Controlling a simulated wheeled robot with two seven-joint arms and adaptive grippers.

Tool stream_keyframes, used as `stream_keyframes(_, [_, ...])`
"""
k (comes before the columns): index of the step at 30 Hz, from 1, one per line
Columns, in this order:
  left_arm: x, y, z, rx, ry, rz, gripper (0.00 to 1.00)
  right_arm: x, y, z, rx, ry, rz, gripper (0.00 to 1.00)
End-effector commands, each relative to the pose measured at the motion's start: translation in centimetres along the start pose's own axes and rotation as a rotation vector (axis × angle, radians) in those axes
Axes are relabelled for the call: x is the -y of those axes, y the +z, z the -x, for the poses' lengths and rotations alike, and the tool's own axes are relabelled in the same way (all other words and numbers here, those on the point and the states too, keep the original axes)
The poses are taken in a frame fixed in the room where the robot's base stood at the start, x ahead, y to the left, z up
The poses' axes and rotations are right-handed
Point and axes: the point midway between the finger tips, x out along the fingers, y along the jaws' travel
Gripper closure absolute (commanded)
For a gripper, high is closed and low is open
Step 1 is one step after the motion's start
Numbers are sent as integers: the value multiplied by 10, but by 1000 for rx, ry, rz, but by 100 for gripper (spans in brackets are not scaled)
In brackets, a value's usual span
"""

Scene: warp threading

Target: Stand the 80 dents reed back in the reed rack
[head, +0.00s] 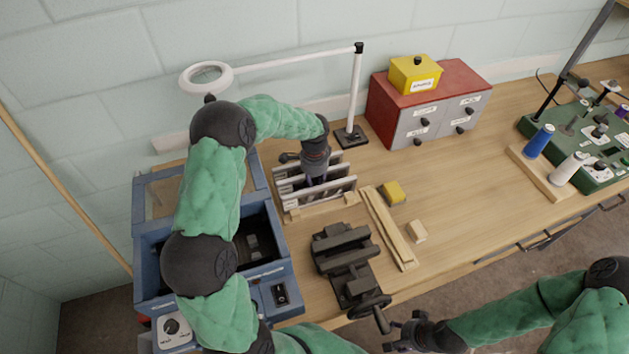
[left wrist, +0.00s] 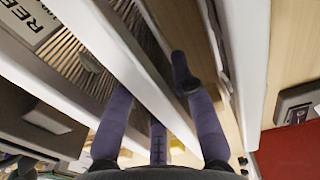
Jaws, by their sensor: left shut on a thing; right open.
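The reed rack (head: 292,216) stands on the bench behind the vise, with several pale-barred reeds upright in it. My left gripper (head: 316,181) reaches down into the rack from above. In the left wrist view its purple fingers are closed on the pale top bar of a reed (left wrist: 130,62). The reed's dent number cannot be read, and I cannot tell if its lower edge is seated in a slot. A plate with the letters REE (left wrist: 30,22) shows at upper left there. My right gripper (head: 402,334) is open and empty, near the vise handle, off the bench's front edge.
A dark vise (head: 345,258) stands in front of the rack, and a blue machine (head: 280,254) is on the left.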

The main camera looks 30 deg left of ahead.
Motion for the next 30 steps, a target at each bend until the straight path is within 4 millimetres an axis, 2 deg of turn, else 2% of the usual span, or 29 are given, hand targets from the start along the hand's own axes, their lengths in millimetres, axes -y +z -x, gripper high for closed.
stream_keyframes(3, [0, 0, 1, -1, -1, 0, 100, 0, 0, 0, 0, 0, 0, 45])
stream_keyframes(4, [0, 0, 1, -1, -1, 0, 68, 0, 0, 0, 0, 0, 0, 45])
stream_keyframes(6, [0, 0, 1, -1, -1, 0, 48, 0, 0, 0, 0, 0, 0, 45])
stream_keyframes(15, [-1, 0, 0, 1, 2, 0, 48, 0, 0, 0, 0, 0, 0, 45])
stream_keyframes(19, [0, 0, 6, 0, 0, 0, 48, 0, 0, 0, 0, 0, 0, 45])
stream_keyframes(23, [1, 0, 23, -2, -2, 2, 48, 0, 0, 0, 0, 0, 0, 45])
stream_keyframes(30, [1, -1, 71, -3, -3, 0, 48, 0, 0, 0, 0, 0, 0, 45])
